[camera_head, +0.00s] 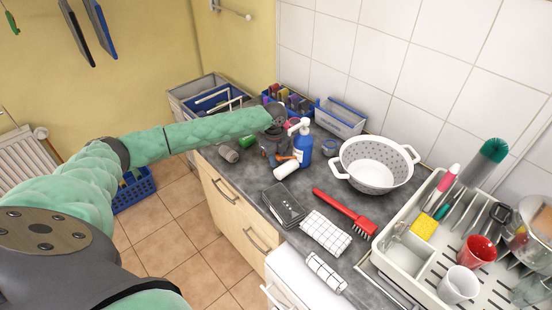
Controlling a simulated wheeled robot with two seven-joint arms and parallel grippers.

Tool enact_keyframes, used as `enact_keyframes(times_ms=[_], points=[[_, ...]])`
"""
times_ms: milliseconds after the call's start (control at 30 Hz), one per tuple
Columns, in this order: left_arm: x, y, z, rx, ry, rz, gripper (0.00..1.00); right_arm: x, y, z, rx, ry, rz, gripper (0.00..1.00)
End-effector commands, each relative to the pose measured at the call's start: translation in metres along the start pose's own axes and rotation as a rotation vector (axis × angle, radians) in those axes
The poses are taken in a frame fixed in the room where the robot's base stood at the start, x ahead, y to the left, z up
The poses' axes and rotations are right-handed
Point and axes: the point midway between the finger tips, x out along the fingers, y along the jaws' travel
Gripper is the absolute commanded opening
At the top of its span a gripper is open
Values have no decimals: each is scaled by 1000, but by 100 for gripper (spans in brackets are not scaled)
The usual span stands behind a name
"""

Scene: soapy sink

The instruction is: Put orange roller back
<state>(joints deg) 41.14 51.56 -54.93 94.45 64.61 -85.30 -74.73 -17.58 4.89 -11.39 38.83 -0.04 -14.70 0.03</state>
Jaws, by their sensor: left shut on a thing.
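My left arm reaches in from the left to the counter's far part, and my left gripper (275,155) points down there. It is shut on the orange roller, which has a white sleeve (286,170) and a bit of orange (287,158) showing beside the fingers. The gripper hides much of the handle. The sleeve is low over the counter; I cannot tell whether it touches. A blue bottle (303,148) with a white top stands just right of the gripper. My right gripper is not in view.
A grey crate (340,119), a blue caddy (290,98) and a drawer-like box (190,92) stand at the back. A white colander (374,165), red brush (345,210), dark box (283,204), checked cloth (326,232) and dish rack (405,247) occupy the counter.

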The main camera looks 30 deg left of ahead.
Motion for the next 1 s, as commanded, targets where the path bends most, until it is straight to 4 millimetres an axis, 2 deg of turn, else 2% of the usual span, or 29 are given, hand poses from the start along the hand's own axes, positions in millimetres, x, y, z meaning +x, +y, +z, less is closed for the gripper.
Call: enact_keyframes(times_ms=[400,433,533,567,1000], points=[[7,0,0,0,0,0,0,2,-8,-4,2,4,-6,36],[7,0,0,0,0,0,22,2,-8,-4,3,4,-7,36],[7,0,0,0,0,0,41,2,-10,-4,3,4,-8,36],[7,0,0,0,0,0,45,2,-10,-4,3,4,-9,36],[7,0,0,0,0,0,45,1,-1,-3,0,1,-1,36]])
